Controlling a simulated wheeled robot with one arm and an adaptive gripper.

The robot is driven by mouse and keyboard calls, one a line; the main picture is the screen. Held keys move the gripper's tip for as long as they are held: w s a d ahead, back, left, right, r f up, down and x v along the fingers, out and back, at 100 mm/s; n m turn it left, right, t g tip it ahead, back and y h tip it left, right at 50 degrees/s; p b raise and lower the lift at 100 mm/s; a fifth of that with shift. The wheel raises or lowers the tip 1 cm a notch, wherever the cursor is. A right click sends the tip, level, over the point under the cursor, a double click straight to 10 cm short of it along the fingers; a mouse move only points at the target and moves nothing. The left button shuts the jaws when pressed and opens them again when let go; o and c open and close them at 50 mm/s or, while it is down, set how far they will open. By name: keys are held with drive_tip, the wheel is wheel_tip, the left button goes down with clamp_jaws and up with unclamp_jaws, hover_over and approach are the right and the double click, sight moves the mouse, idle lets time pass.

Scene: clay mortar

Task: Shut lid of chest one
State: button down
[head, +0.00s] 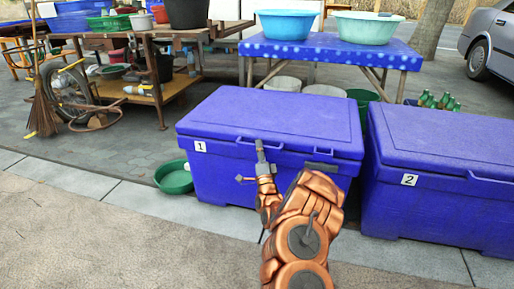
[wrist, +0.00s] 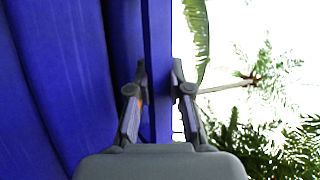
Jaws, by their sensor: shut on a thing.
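Chest one (head: 225,172) is a blue cooler-like box with a white label "1", left of centre in the head view. Its blue lid (head: 280,112) lies flat over the box, with no clear gap showing. My gripper (head: 260,148) is at the lid's front edge, by the handle recess near its middle. In the wrist view my gripper (wrist: 159,76) has one finger on each side of a narrow blue strip (wrist: 158,35) and is shut on it. The strip looks like the lid's front lip or handle; I cannot tell which. My arm hides part of the chest's front.
Blue chest two (head: 425,205) stands close on the right, its lid down. A green basin (head: 174,178) sits on the ground to the left. Behind is a blue table (head: 330,50) with two basins. The paving in front is clear.

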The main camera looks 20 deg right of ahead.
drive_tip(key=shift+a+f+g+y, duration=0.15)
drive_tip(key=shift+a+f, duration=0.1)
drive_tip(key=shift+f, duration=0.3)
drive_tip(key=shift+a+f+g+y, duration=0.15)
drive_tip(key=shift+a+f, duration=0.05)
drive_tip(key=shift+f, duration=0.35)
drive_tip(key=c, duration=1.4)
unclamp_jaws()
drive_tip(key=shift+w+a+f, duration=0.1)
drive_tip(key=shift+w+f, duration=0.05)
drive_tip(key=o, duration=0.3)
drive_tip(key=shift+o, duration=0.2)
drive_tip(key=shift+r, duration=0.35)
drive_tip(key=shift+d+r, duration=0.2)
drive_tip(key=v, duration=1.2)
drive_tip(key=shift+f, duration=0.2)
